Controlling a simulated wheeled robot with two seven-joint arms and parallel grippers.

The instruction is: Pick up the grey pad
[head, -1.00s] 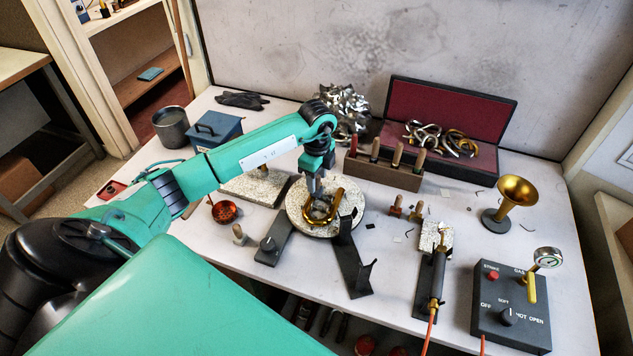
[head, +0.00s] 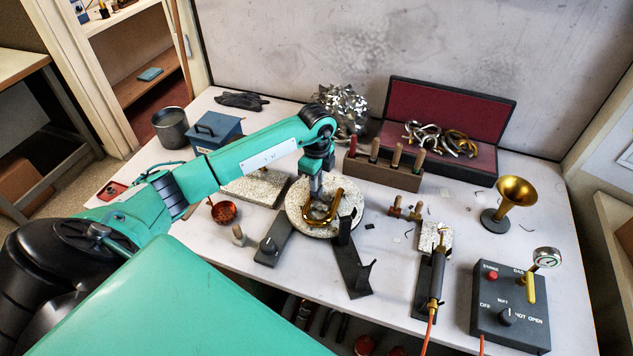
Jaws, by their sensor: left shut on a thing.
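I cannot surely make out a grey pad in the head view. My left gripper (head: 316,197) points straight down over the round speckled turntable (head: 296,213). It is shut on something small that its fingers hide. A bent brass tube (head: 334,213) lies on the turntable, right at the fingertips. I cannot tell whether the fingers touch the tube. My right gripper is out of view.
Dark bench arms (head: 353,267) stick out in front of the turntable. A torch (head: 437,275) and a control box (head: 510,300) stand at right. Behind are a wooden tool rack (head: 383,173), an open case (head: 447,115) and a blue box (head: 215,132). A brass bell (head: 516,190) stands at far right.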

